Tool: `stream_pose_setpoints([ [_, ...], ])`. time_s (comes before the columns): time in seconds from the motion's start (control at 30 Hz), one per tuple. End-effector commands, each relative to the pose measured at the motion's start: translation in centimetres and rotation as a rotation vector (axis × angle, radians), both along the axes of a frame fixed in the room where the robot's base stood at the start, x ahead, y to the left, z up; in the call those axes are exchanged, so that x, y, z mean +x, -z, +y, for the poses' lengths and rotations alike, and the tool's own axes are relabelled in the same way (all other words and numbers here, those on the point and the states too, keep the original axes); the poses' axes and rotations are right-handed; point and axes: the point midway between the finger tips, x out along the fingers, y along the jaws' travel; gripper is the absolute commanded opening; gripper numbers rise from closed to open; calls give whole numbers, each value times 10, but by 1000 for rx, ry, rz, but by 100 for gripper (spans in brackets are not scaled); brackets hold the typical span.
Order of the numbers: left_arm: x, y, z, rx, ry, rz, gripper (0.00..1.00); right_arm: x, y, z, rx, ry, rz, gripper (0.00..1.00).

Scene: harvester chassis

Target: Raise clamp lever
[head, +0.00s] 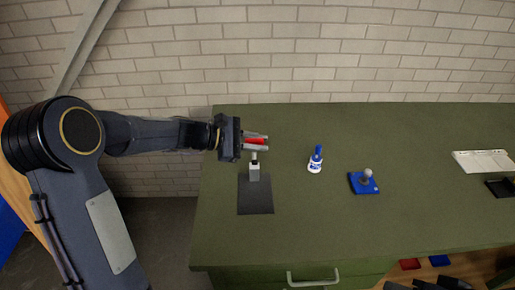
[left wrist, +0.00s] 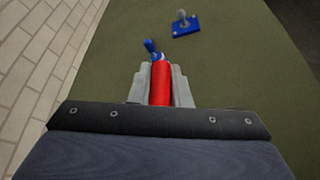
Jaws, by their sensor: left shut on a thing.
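The clamp stands on a dark square plate (head: 256,196) near the left end of the green bench, with a light grey body (head: 254,173). Its red lever handle (head: 256,141) lies between the fingers of my left gripper (head: 262,141). In the left wrist view the red handle (left wrist: 161,84) runs lengthwise between the two grey fingers of my left gripper (left wrist: 161,88), which is shut on it. The clamp's body is hidden in the left wrist view. My right gripper is not in view.
A blue-and-white upright object (head: 316,160) and a blue base with a grey knob (head: 365,181) stand to the right on the green bench (head: 410,140). A white panel (head: 483,161) lies at the far right. A brick wall is behind the bench.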

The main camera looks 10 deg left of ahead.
Motion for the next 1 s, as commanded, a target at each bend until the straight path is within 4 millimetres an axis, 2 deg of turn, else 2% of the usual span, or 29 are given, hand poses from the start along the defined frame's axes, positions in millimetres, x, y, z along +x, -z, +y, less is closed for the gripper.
stream_pose_setpoints([
  [0.67, 6, -3, 2, 1, -2, -3, 0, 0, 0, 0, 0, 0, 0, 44],
  [0.7, 6, -3, 2, 1, -2, -3, 19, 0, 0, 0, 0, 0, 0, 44],
  [0.8, 6, -3, 2, 0, -1, -3, 32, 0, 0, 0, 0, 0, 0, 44],
  [0.87, 5, -3, 2, 0, -1, -2, 40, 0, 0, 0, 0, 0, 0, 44],
  [1.0, 5, -3, 2, 0, 0, -1, 40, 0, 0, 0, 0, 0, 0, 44],
])
